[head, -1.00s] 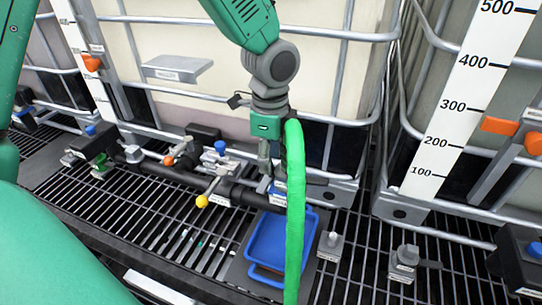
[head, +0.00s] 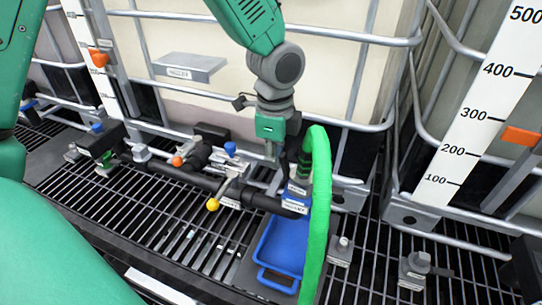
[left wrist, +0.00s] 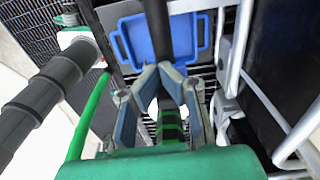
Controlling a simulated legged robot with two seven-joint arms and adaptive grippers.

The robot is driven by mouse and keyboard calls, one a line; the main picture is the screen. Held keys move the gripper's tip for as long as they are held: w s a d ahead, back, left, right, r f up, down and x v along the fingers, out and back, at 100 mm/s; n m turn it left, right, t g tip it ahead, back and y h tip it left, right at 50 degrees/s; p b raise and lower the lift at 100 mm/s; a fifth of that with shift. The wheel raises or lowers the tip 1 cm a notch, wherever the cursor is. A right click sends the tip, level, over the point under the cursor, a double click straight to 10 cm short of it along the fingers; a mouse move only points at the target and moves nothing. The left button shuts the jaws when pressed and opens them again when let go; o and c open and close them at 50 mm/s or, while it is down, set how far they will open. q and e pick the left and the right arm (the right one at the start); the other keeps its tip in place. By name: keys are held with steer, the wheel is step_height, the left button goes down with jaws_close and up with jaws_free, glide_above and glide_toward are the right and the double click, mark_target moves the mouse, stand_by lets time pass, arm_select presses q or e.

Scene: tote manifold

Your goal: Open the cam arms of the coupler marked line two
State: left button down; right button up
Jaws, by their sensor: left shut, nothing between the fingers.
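The coupler (head: 297,197) is a blue block with small white labels at the right end of a black pipe (head: 263,201). I cannot read the line number. A green hose (head: 319,205) bends over at its right side and hangs down in front. My left gripper (head: 274,155) is shut and empty, pointing down just behind and left of the coupler. Grey metal parts show beside its fingers, but I cannot tell how the cam arms stand. In the left wrist view the left gripper (left wrist: 167,75) covers most of the coupler area. My right gripper is not in view.
A blue tray (head: 262,270) lies on the grating below the coupler; it also shows in the left wrist view (left wrist: 125,45). A yellow-knobbed valve handle (head: 213,204) stands to the left. Large caged tanks (head: 340,90) close off the back. Small fittings (head: 340,250) stand to the right.

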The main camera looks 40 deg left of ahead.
arm_select(q)
steer(key=shift+d+h+p, duration=0.25)
steer(key=shift+h+p, duration=0.3)
steer(key=shift+h, duration=0.15)
steer(key=shift+w+a, duration=0.1)
steer(key=shift+w, duration=0.05)
stand_by(1.2)
steer(key=c, duration=2.3)
jaws_free()
steer(key=o, duration=0.9)
steer(key=shift+c, duration=0.2)
steer(key=shift+d, duration=0.2)
step_height(320, 180, up, 12)
steer(key=a, duration=0.1)
steer(key=shift+s+a, duration=0.15)
steer(key=shift+s, duration=0.05)
steer(key=shift+a+f, duration=0.1)
